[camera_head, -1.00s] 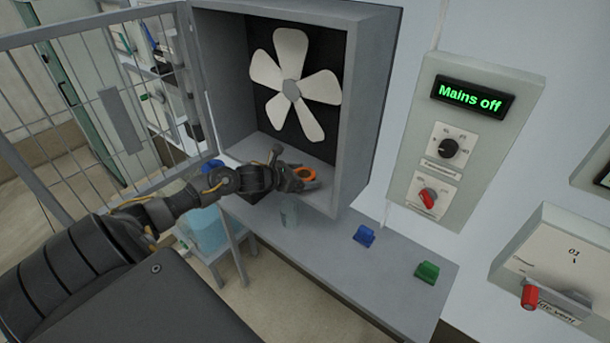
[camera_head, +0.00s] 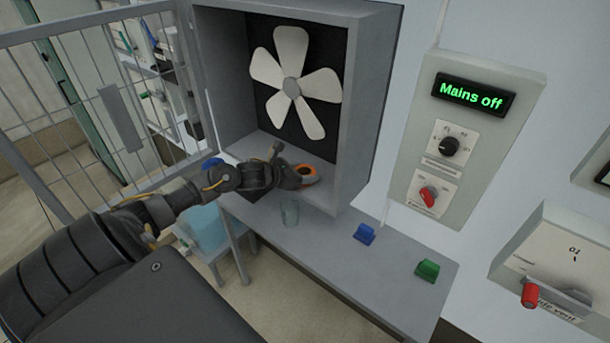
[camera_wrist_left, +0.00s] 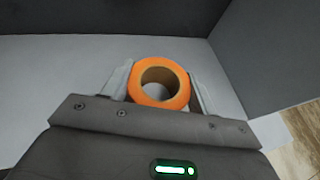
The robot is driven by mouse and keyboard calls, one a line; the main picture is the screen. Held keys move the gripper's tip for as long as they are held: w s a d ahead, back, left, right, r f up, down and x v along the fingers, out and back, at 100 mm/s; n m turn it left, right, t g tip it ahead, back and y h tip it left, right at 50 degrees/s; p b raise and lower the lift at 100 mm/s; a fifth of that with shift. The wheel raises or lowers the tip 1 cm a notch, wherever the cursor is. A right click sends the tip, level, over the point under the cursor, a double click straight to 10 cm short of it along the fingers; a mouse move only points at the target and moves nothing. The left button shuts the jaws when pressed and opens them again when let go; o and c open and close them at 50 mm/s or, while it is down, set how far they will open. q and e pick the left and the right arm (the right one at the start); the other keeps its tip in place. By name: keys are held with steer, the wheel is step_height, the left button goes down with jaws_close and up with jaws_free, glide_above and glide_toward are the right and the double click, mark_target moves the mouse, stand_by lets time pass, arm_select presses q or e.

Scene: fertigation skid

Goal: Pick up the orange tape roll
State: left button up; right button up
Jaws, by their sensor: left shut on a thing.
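The orange tape roll (camera_head: 307,171) is at the floor of the open fan box, near its front edge. In the left wrist view the orange tape roll (camera_wrist_left: 159,99) shows as an orange ring with a brown core, lying flat. My left gripper (camera_head: 300,178) reaches into the box and is shut on the roll. In the left wrist view its fingers (camera_wrist_left: 160,84) stand on either side of the roll. The lower edge of the roll is close to the gripper body. My right gripper is in neither view.
The grey box (camera_head: 370,80) has a white fan (camera_head: 292,88) at its back and an open barred door (camera_head: 110,110) at left. Below, a bench (camera_head: 310,250) holds a clear cup (camera_head: 289,213), a blue item (camera_head: 364,234) and a green item (camera_head: 428,270). A panel (camera_head: 468,95) reads "Mains off".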

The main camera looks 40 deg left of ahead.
arm_select(q)
steer(key=shift+r+b, duration=0.3)
steer(key=shift+b, duration=0.05)
steer(key=r, duration=0.1)
steer(key=r+b, duration=0.1)
steer(key=shift+s+a+r+b, duration=0.3)
steer(key=shift+s+r+b, duration=0.05)
steer(key=shift+r+b, duration=0.05)
steer(key=s+a+r+b, duration=0.2)
steer(key=s+a+r, duration=0.4)
steer(key=s+r, duration=0.3)
steer(key=shift+s+a+r, duration=0.15)
steer(key=shift+s+a, duration=0.15)
steer(key=shift+s, duration=0.85)
